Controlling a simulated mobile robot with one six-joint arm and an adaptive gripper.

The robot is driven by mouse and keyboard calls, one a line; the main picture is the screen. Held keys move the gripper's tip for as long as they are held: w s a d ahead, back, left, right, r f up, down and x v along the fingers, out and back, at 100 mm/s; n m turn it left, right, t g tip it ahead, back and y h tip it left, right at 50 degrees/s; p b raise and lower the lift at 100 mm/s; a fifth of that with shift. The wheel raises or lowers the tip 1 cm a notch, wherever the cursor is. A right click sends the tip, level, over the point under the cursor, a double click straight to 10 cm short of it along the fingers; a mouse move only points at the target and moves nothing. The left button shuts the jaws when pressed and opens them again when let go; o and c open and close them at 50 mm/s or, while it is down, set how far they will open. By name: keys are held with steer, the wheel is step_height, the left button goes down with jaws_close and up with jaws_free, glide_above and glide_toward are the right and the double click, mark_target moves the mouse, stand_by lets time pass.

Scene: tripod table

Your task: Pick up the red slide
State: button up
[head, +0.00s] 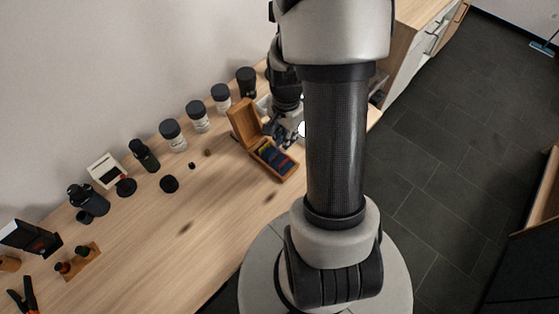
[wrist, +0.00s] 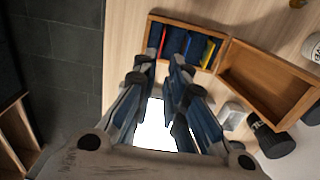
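The red slide (wrist: 162,42) stands at the left end of a row of slides in an open wooden slide box in the wrist view. Blue slides (wrist: 183,44) and a yellow slide (wrist: 208,53) are in the same box (wrist: 151,19). In the head view the box (head: 287,176) sits on the table near my arm, and the red slide cannot be made out. My gripper (wrist: 160,66) is open and empty, its fingertips pointing at the red end of the box. It appears apart from the slides. It also shows above the box in the head view (head: 283,138).
The box's raised lid (head: 242,123) adjoins its far side. Several dark-capped jars (head: 197,117) stand along the wall. A bright white thing (wrist: 155,128) shows between my fingers; I cannot tell what it is. The table (head: 200,215) is mostly clear in front of the box.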

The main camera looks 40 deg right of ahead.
mark_target(284, 165)
steer(key=f+b, duration=0.2)
steer(key=f, duration=0.4)
steer(key=f+b, duration=0.2)
steer(key=f, duration=0.4)
steer(key=shift+w+a+f+b, duration=0.15)
steer(key=shift+a+f+b, duration=0.05)
steer(key=shift+f+b, duration=0.2)
steer(key=shift+r, duration=0.1)
jaws_close()
